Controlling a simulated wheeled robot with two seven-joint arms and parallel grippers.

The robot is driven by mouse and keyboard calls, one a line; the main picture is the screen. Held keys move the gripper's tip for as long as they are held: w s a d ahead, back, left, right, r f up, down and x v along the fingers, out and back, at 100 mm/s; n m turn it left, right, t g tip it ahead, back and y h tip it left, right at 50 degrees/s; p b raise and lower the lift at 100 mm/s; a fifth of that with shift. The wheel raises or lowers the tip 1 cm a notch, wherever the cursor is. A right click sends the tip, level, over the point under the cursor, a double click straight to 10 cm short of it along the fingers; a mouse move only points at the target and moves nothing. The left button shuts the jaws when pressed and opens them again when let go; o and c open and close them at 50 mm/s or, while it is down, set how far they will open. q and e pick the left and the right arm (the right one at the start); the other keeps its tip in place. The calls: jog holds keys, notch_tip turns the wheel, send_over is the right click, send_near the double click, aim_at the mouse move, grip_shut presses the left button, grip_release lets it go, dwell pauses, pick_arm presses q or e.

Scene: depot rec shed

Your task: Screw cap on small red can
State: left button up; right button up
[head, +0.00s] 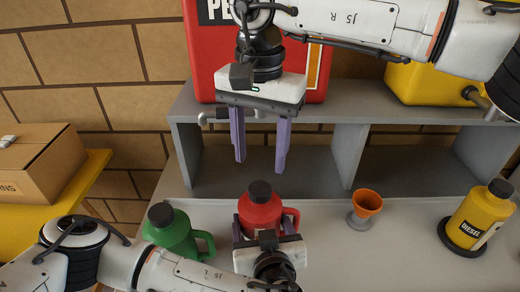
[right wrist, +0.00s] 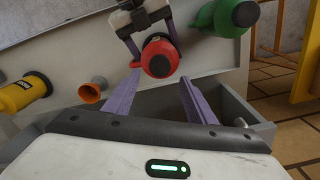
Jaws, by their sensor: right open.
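The small red can (head: 262,213) stands upright on the grey bench with a black cap (head: 260,190) on its top. I cannot tell how tightly the cap sits. My left gripper (head: 264,228) has its fingers on both sides of the can's body, closed on it. My right gripper (head: 261,166) is open and empty, fingers pointing down, above and slightly behind the cap. In the right wrist view, the red can (right wrist: 155,48) and its cap (right wrist: 159,66) lie just beyond the gap between my right fingertips (right wrist: 159,77).
A green can (head: 172,235) stands left of the red one. An orange funnel (head: 367,203) and a yellow diesel bottle (head: 481,217) stand to the right. A grey shelf (head: 347,160) behind carries a large red can (head: 205,60) and a yellow one (head: 425,85). A cardboard box (head: 45,165) is at left.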

aim_at(260, 189)
notch_tip(260, 189, down, 8)
jog(key=shift+f, duration=0.1)
dwell(0.4)
jog(key=shift+c, duration=0.2)
